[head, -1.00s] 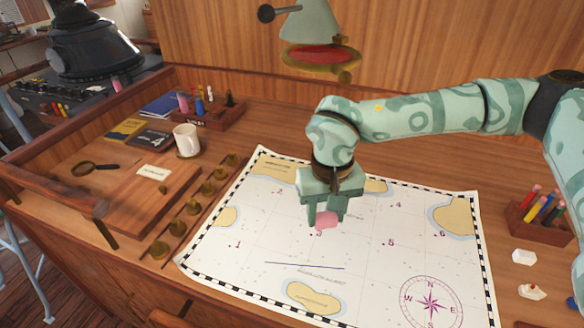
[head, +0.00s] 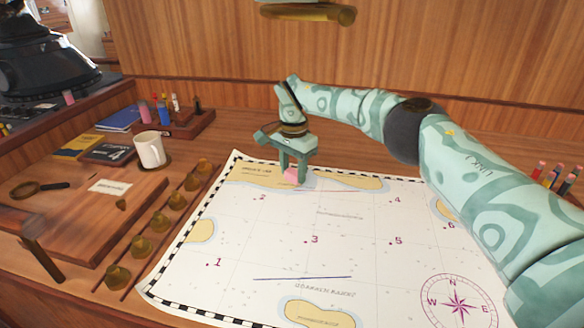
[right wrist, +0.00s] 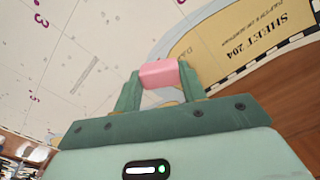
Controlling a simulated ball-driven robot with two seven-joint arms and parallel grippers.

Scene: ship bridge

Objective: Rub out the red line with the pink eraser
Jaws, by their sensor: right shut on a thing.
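The pink eraser (head: 290,176) is held between the fingers of my right gripper (head: 294,174), low over the chart's upper left part by the tan land patch. I cannot tell whether it touches the paper. In the right wrist view the pink eraser (right wrist: 159,74) sits across the tips of my right gripper (right wrist: 158,82), near the "SHEET 204" lettering. The chart (head: 330,215) lies flat on the desk. I cannot clearly make out a red line; the gripper may hide part of that area. A dark blue line (head: 302,278) runs across the lower chart. My left gripper is out of view.
Left of the chart are a row of brass knobs (head: 158,222), a white mug (head: 149,149), books (head: 118,118) and a magnifying glass (head: 38,188). A pen rack (head: 180,125) stands behind. Pencils (head: 560,178) are at the right edge.

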